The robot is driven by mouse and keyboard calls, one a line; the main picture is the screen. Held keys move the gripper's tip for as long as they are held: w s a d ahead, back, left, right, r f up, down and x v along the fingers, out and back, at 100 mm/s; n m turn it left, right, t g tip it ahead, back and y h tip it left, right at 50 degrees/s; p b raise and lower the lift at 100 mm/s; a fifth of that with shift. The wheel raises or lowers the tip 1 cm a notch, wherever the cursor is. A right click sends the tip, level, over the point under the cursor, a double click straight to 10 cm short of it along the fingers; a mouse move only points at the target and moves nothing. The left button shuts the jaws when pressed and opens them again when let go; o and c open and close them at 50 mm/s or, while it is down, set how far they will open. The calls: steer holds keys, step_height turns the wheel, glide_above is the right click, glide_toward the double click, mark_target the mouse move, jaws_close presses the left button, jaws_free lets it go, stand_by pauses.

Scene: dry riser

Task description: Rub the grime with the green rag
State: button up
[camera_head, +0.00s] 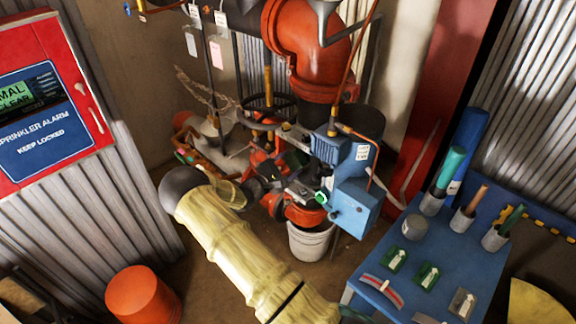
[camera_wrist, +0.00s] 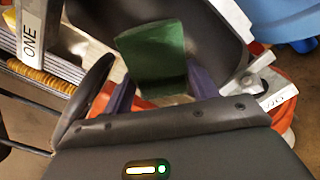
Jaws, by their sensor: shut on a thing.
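The green rag (camera_wrist: 152,55) stands up between the two fingers of my gripper (camera_wrist: 160,90) in the wrist view. The fingers are shut on its lower part, and its upper part sticks out beyond them. A dark rounded surface (camera_wrist: 213,35) lies behind the rag; I cannot tell whether the rag touches it. In the head view my gripper (camera_head: 290,187) is among the red and blue valve parts in the middle, partly hidden by the clutter. I cannot make out the grime in either view.
A blue box (camera_head: 355,207) and a white bucket (camera_head: 312,242) are close by the gripper. A big red pipe (camera_head: 305,50) and a dark handwheel (camera_head: 268,108) rise behind. A blue table (camera_head: 450,250) with tools stands right. An orange bucket (camera_head: 143,295) stands front left.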

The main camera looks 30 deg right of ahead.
steer(key=shift+s+d+p, duration=0.3)
steer(key=shift+s+p, duration=0.15)
steer(key=shift+s, duration=0.5)
steer(key=shift+s+d+p, duration=0.25)
steer(key=shift+s+p, duration=0.2)
steer(key=shift+s, duration=0.5)
steer(key=shift+d, duration=0.15)
steer(key=shift+w, duration=0.1)
steer(key=shift+w+a+b, duration=0.25)
steer(key=shift+w+b, duration=0.2)
steer(key=shift+w, duration=0.25)
steer(key=shift+w+a+b, duration=0.3)
steer(key=shift+w, duration=0.2)
steer(key=shift+w+a+b, duration=0.25)
steer(key=shift+w, duration=0.35)
steer(key=shift+d+r, duration=0.1)
steer(key=shift+d, duration=0.05)
